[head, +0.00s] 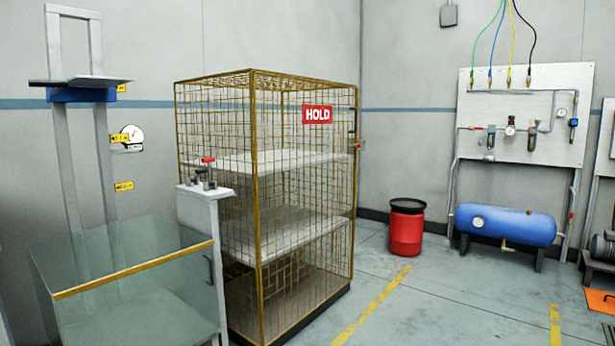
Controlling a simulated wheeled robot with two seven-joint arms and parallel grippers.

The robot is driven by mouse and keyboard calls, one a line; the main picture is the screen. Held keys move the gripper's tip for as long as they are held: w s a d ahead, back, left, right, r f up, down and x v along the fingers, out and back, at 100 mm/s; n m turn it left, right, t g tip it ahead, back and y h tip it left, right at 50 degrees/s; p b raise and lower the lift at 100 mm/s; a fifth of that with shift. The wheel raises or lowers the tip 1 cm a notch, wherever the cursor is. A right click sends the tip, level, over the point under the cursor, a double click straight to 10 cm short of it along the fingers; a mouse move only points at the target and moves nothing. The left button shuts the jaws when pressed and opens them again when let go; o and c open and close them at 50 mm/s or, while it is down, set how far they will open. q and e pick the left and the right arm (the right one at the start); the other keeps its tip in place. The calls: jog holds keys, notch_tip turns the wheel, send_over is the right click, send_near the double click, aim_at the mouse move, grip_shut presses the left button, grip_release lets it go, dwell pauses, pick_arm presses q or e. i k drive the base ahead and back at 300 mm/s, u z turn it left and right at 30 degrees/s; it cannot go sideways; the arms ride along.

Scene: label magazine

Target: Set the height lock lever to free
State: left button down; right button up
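No part is clearly marked as the height lock lever, and I cannot read a lever position. A small red-topped metal handle or clamp (208,161) sits on top of a narrow white post (202,208) left of centre. At the left stands a tall grey frame (72,160) with a blue carriage (82,95). A round dial (132,136) and small yellow tags (124,186) are beside it; their text is too small to read. Neither of my grippers is in view.
A glass-sided guard (130,285) with a yellow top edge stands before the frame. A wire cage (305,200) with a HOLD sign stands at centre. A red drum (407,230) and blue tank (507,225) are farther right. Floor (440,300) is open at right front.

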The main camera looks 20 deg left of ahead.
aim_at(199, 172)
jog(key=z, duration=0.3)
jog(key=i, duration=0.5)
jog(key=u, duration=1.05)
jog(key=i, duration=1.85)
jog(key=u, duration=1.4)
